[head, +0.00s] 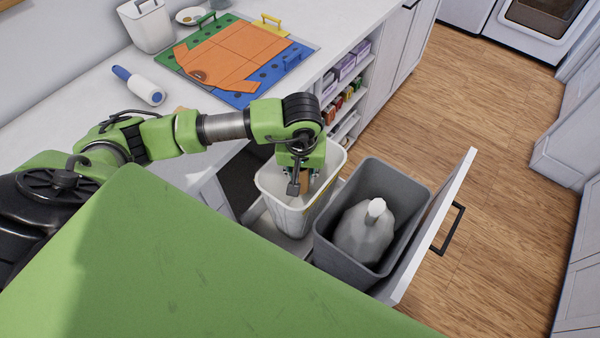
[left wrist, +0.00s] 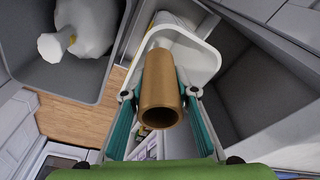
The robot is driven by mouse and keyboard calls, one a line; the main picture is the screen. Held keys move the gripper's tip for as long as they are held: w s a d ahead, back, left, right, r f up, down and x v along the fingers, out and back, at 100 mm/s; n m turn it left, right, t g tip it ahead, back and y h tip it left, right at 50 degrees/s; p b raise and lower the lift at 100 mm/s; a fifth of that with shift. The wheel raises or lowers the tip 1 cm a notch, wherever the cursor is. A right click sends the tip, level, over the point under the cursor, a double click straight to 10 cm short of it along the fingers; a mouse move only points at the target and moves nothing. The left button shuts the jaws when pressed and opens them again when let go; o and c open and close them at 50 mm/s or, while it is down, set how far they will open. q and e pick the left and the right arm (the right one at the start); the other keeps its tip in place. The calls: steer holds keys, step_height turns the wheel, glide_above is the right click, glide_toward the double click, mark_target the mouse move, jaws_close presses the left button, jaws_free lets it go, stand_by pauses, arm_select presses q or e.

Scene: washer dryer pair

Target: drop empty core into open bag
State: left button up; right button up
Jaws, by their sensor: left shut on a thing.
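A brown cardboard core (left wrist: 160,85) is pinched between the two fingers of my left gripper (left wrist: 160,94) in the left wrist view, its hollow end facing the camera. In the head view my left gripper (head: 302,185) points down over the mouth of a white-lined bin (head: 292,222), and only a little of the core (head: 305,182) shows. The open white bag lines this bin, its rim spread wide; the rim also shows behind the core in the left wrist view (left wrist: 214,62). How deep the core sits relative to the rim is hard to tell. My right gripper is out of view.
A grey bin (head: 327,250) with a pale capped jug (head: 366,232) stands right beside the lined bin in a pulled-out drawer with a white front (head: 436,225). The counter holds a lint roller (head: 138,85), a colourful board with an orange garment (head: 225,55) and a white container (head: 146,25).

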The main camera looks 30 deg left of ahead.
arm_select(q)
steer(key=w+a+f+n+b, duration=0.2)
steer(key=w+f+b, duration=0.1)
steer(key=f, duration=0.3)
steer(key=w+a+f+n+b, duration=0.2)
steer(key=w+f+n+b, duration=0.1)
steer(key=w+f, duration=0.3)
steer(key=shift+w+a+f+n+y+b, duration=0.25)
steer(key=shift+w+n+y+b, duration=0.05)
steer(key=shift+b, duration=0.2)
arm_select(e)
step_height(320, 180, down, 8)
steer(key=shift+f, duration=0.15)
arm_select(q)
steer(key=o, duration=1.3)
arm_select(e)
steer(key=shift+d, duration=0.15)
arm_select(q)
step_height(320, 180, up, 12)
steer(key=s+d, duration=0.1)
steer(key=shift+d, duration=0.2)
